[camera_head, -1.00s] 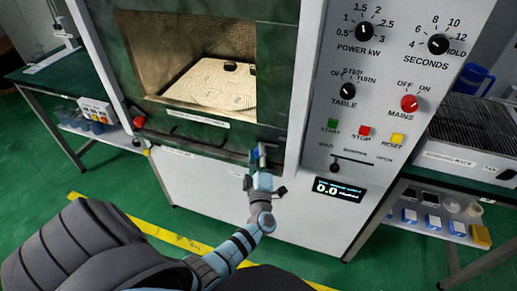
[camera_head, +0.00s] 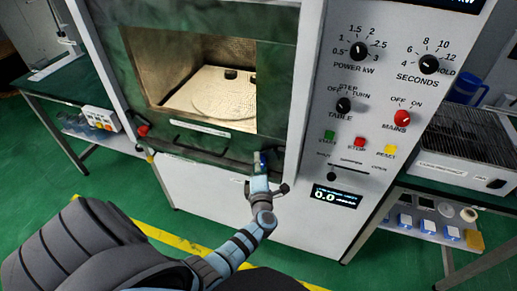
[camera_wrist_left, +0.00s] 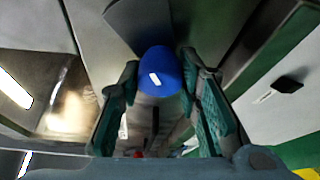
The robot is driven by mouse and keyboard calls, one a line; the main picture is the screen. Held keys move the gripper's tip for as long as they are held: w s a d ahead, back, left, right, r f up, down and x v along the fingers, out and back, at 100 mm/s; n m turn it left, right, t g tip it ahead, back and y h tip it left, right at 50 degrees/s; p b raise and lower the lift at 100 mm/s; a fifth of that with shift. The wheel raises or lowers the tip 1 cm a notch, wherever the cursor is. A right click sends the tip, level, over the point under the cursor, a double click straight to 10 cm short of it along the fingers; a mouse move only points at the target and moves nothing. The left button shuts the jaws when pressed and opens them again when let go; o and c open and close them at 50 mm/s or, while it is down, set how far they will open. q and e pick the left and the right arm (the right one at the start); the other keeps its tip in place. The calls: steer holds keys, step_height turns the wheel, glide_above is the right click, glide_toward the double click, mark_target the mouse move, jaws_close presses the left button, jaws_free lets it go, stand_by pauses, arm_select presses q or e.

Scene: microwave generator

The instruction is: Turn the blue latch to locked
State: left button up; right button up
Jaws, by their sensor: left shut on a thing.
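The blue latch (camera_head: 262,160) is at the lower right corner of the microwave's green front (camera_head: 215,143), beside the white control panel. My left gripper (camera_head: 259,174) is at the latch, reaching up from below. In the left wrist view the rounded blue latch (camera_wrist_left: 160,72) lies between the two teal fingers, and the gripper is shut on it. The fingers partly hide the latch in the head view, so its exact angle is hard to tell. My right gripper is not in view.
The control panel carries a mains knob (camera_head: 402,118), a table knob (camera_head: 343,105), coloured buttons and a small display (camera_head: 335,196). A red knob (camera_head: 143,130) is at the front's lower left. A cooling rack (camera_head: 455,140) stands right. The green floor in front is mostly clear.

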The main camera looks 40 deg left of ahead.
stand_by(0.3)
arm_select(q)
steer(key=o, duration=1.1)
steer(key=shift+o, duration=0.2)
steer(key=v, duration=0.7)
steer(key=shift+s+d, duration=0.15)
